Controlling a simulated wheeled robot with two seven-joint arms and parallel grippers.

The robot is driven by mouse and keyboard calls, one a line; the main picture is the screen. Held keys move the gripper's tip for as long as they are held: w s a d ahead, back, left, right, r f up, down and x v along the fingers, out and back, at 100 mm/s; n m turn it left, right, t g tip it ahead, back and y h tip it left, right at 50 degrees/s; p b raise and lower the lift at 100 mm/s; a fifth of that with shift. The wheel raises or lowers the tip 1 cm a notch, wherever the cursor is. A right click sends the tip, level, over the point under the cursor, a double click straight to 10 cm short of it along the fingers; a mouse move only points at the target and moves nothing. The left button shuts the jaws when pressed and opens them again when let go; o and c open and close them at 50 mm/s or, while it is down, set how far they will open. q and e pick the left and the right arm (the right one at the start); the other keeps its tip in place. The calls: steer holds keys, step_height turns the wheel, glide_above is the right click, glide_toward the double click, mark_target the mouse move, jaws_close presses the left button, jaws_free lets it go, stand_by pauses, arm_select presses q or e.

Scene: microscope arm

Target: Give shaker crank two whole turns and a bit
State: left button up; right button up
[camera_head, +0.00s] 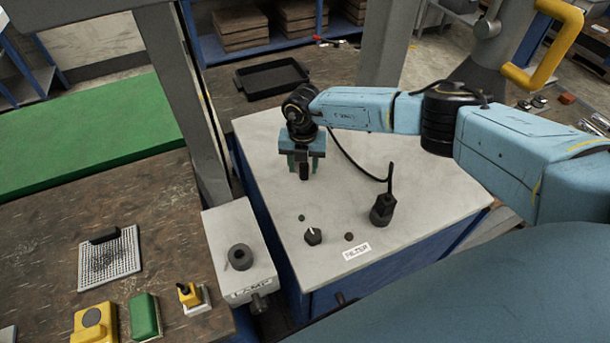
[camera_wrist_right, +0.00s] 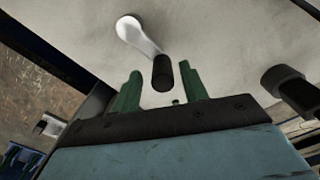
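The crank shows in the right wrist view as a silver arm (camera_wrist_right: 140,38) with a round hub on the pale cabinet top and a black grip (camera_wrist_right: 162,73) at its near end. In the head view the crank arm is hidden by my right gripper; a dark grip (camera_head: 304,173) shows between the fingers. My right gripper (camera_head: 304,168) points down over the white-topped cabinet. Its green fingers (camera_wrist_right: 160,68) are open, one on each side of the black grip, with gaps visible on both sides. My left gripper is not in view.
On the cabinet top (camera_head: 420,178) stand a black fitting with a cable (camera_head: 382,210), a small knob (camera_head: 313,236) and a FILTER label (camera_head: 357,250). A LAMP box (camera_head: 238,240) adjoins at left. A grey post (camera_head: 185,95) rises behind it. A black tray (camera_head: 270,78) lies farther back.

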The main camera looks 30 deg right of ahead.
steer(key=shift+s+d+r, duration=0.1)
steer(key=shift+r, duration=3.85)
